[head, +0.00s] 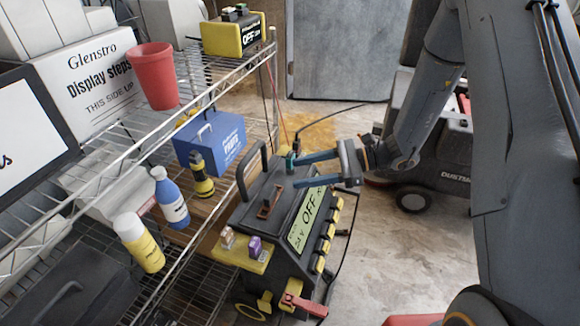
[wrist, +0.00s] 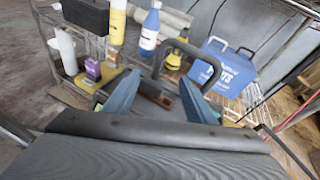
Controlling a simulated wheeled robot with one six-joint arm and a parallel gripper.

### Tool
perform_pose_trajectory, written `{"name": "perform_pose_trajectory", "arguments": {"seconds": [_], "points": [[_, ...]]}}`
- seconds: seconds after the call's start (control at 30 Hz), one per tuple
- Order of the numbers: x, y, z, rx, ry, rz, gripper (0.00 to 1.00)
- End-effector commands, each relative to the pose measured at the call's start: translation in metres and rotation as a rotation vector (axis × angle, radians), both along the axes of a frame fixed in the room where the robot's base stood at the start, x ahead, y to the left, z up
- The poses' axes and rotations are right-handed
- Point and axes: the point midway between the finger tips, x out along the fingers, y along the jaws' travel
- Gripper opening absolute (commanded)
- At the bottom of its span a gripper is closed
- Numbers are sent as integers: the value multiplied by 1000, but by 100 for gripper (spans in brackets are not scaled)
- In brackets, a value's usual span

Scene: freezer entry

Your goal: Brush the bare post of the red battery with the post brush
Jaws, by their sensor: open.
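My gripper (head: 295,173) is open and empty, its two blue fingers spread above the back right part of a black charger (head: 300,262) with an OFF display. In the wrist view my gripper (wrist: 158,86) points over the charger's top and its black handle (wrist: 190,50). A small reddish-brown piece (head: 268,204) lies on the charger's top, left of the fingers; I cannot tell whether it is the post brush. A yellow-and-black upright tool (head: 201,175) stands on the shelf. I cannot make out the red battery or its bare post; only a red edge (head: 412,320) shows at the bottom.
A wire shelf on the left holds a blue box (head: 210,143), a blue bottle (head: 170,198), a yellow bottle (head: 139,243), a red cup (head: 154,76) and cartons. Small boxes (head: 254,247) sit on the charger's yellow ledge. Cables run beside it.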

Motion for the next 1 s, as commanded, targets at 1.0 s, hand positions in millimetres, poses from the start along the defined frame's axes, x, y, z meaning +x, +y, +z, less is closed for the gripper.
{"name": "perform_pose_trajectory", "arguments": {"seconds": [1.0], "points": [[123, 24, -62, 320, 80, -413, 50]]}}
